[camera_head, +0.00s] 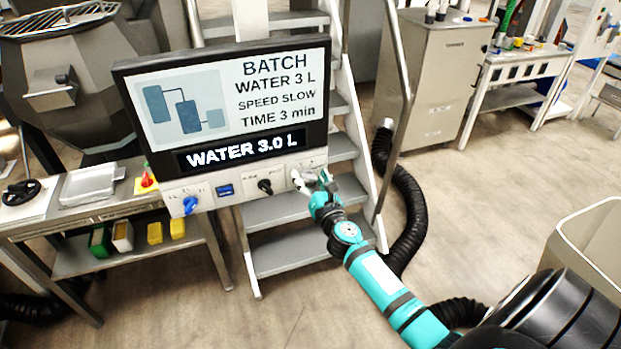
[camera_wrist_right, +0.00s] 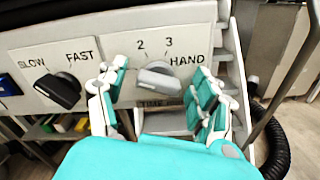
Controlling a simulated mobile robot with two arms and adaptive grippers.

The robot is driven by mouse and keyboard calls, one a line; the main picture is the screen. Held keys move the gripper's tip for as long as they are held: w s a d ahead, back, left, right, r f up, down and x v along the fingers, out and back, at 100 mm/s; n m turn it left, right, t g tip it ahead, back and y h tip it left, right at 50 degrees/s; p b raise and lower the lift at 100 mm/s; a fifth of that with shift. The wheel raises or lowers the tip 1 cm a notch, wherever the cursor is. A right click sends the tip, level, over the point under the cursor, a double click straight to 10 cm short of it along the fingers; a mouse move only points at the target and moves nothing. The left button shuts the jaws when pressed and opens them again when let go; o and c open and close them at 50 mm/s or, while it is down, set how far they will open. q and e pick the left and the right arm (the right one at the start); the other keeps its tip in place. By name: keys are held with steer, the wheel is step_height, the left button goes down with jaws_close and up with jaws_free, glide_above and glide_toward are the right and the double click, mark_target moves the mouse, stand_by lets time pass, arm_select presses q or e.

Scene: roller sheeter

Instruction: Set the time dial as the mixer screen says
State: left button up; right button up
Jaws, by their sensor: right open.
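The mixer screen (camera_head: 235,95) reads "BATCH, WATER 3 L, SPEED SLOW, TIME 3 min", with "WATER 3.0 L" on a black strip below. The time dial (camera_wrist_right: 158,79) is a pale grey knob on the white panel, with 2, 3 and HAND marked around it; its bar lies roughly crosswise, and I cannot tell which end points. My right gripper (camera_wrist_right: 157,98) is open, one finger on each side of the dial with gaps showing. In the head view my right gripper (camera_head: 314,182) is at the panel's right end and largely hides the dial. My left gripper is not in view.
The black speed knob (camera_wrist_right: 58,90), between SLOW and FAST, sits left of the time dial. Metal steps (camera_head: 285,212) stand behind the panel, with a handrail (camera_head: 401,110) to the right.

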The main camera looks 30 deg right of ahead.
steer(key=c, duration=1.2)
steer(key=m+b, duration=0.1)
steer(key=m, duration=0.3)
steer(key=shift+f+m, duration=0.1)
steer(key=shift+m, duration=0.3)
steer(key=m, duration=0.4)
steer(key=shift+d+f+m+b, duration=0.1)
steer(key=shift+m+b, duration=0.2)
steer(key=shift+b, duration=0.1)
steer(key=m, duration=0.4)
steer(key=shift+f+m, duration=0.15)
steer(key=shift+m, duration=1.95)
